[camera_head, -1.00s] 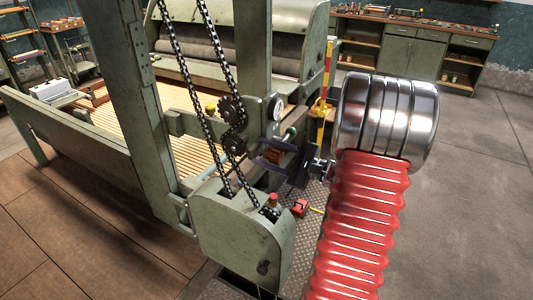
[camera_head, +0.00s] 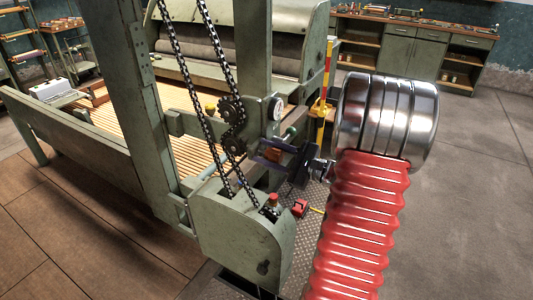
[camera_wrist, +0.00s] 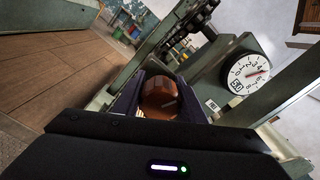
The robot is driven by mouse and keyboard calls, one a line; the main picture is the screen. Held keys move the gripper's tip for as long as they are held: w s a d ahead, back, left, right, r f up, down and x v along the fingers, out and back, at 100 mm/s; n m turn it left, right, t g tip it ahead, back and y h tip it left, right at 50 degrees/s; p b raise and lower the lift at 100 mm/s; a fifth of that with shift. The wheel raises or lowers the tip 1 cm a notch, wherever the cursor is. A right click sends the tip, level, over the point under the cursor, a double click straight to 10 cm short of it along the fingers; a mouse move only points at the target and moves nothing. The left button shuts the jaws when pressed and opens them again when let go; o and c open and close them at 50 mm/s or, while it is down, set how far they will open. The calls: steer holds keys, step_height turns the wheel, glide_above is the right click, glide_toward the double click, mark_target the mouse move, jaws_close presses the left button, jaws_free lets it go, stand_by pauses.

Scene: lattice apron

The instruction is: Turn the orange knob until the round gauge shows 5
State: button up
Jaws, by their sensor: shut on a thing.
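The orange knob (camera_wrist: 160,97) is between the two dark purple fingers of my gripper (camera_wrist: 155,90) in the wrist view, and the jaws are shut on it. In the head view my gripper (camera_head: 277,152) reaches the machine's side from the right, with the orange knob (camera_head: 272,155) partly hidden by the fingers. The round white gauge (camera_wrist: 247,75) is right of the knob in the wrist view. Its red needle points close to the 4. The gauge also shows in the head view (camera_head: 276,107), too small to read.
A green machine frame (camera_head: 120,100) with chains and sprockets (camera_head: 232,125) stands left of my gripper. A green housing (camera_head: 240,235) with a red button is below. A yellow and red post (camera_head: 327,75) stands behind my arm. The floor at right is clear.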

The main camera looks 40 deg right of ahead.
steer(key=o, duration=1)
steer(key=shift+o, duration=0.2)
steer(key=shift+s, duration=0.1)
steer(key=v, duration=1.3)
steer(key=shift+s, duration=0.3)
steer(key=shift+d+f, duration=0.1)
